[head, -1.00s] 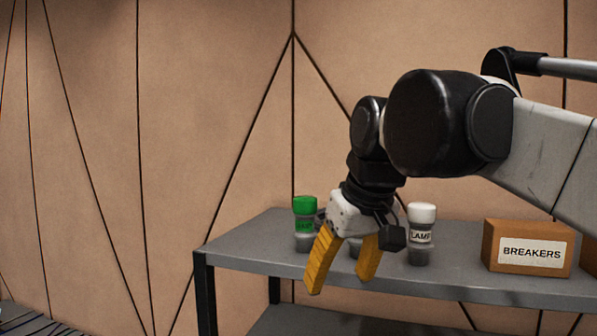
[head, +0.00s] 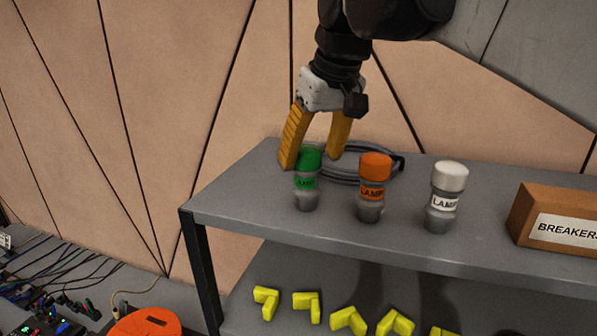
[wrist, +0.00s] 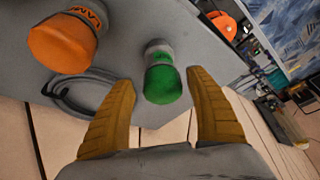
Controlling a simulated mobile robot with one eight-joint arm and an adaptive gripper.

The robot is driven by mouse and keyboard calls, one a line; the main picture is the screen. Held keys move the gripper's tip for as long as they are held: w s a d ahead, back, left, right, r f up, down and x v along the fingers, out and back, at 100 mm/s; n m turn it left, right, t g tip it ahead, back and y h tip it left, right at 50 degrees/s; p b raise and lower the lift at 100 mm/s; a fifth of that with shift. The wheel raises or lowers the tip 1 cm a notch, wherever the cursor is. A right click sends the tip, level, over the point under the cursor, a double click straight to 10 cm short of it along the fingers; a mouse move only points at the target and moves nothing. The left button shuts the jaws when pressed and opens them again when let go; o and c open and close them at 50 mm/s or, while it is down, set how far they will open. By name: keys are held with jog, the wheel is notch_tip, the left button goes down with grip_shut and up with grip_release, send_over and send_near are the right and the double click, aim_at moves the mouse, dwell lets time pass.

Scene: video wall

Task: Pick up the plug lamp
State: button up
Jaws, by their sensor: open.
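Three plug lamps stand upright in a row on the grey shelf's top: a green-capped lamp (head: 307,180) at the left, an orange-capped lamp (head: 374,188) in the middle and a white-capped lamp (head: 445,197) at the right. Each carries a lamp label. My gripper (head: 313,162) is open and empty, with its yellow fingers pointing down at the green lamp's cap. In the wrist view the green lamp (wrist: 160,75) lies between and beyond the two spread fingers (wrist: 166,112). The orange lamp (wrist: 65,40) is to the left there, outside the fingers.
A coiled grey cable (head: 345,165) lies behind the lamps. A cardboard box labelled BREAKERS (head: 560,215) stands on the right. Several yellow angled pieces (head: 306,307) lie on the lower shelf. An orange round object (head: 147,322) and cables are at lower left.

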aim_at(302, 171)
jog(key=x, duration=0.1)
jog(key=p+x, duration=0.1)
jog(key=x, duration=0.3)
jog(key=shift+w+a, duration=0.35)
jog(key=shift+w, duration=0.15)
jog(key=shift+s+d, duration=0.1)
jog(key=shift+s, duration=0.1)
jog(key=c, duration=0.6)
grip_shut()
